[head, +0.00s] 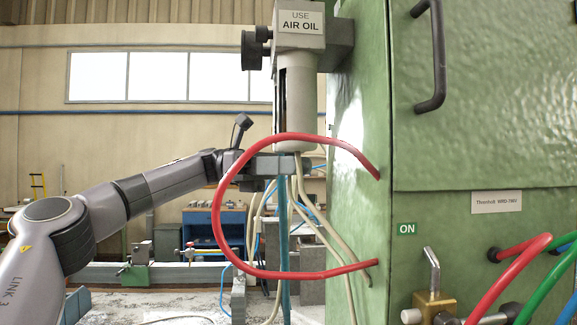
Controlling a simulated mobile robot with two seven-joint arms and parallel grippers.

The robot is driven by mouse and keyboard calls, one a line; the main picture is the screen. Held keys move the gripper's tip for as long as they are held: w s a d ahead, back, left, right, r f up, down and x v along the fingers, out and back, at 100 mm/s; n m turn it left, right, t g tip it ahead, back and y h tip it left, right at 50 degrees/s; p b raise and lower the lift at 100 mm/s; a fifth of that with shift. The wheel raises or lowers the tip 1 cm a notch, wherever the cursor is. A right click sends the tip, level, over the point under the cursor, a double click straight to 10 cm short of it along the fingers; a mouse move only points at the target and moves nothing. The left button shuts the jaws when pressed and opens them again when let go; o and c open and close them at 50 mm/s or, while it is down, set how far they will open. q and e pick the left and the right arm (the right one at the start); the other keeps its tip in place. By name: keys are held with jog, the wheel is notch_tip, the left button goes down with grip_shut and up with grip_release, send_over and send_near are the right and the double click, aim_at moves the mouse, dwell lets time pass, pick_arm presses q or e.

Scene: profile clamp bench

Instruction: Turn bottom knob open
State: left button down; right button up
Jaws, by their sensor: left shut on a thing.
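The grey air-oil unit (297,100) hangs on the side of the green cabinet, with a "USE AIR OIL" label on its top block. My left gripper (289,165) comes in from the left and sits right under the unit's lower end, at the place of the bottom knob. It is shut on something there. The knob itself is hidden by the fingers, so its turn cannot be told. My right gripper is not in view.
A red hose (218,215) loops around my left wrist and back to the green cabinet (360,150). Pale and blue hoses hang below the unit. A brass valve (433,304) with a metal lever stands at the lower right, under an "ON" sign (406,229).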

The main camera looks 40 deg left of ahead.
pick_arm(q)
jog(key=shift+w+f+m+g, duration=0.1)
jog(key=shift+f+m+g, duration=0.35)
jog(key=shift+g, duration=0.55)
jog(key=shift+m+g, duration=0.35)
jog(key=shift+g, duration=0.05)
jog(key=c, duration=0.9)
grip_release()
jog(key=shift+d, duration=0.1)
jog(key=shift+r, duration=0.2)
jog(key=shift+t, duration=0.4)
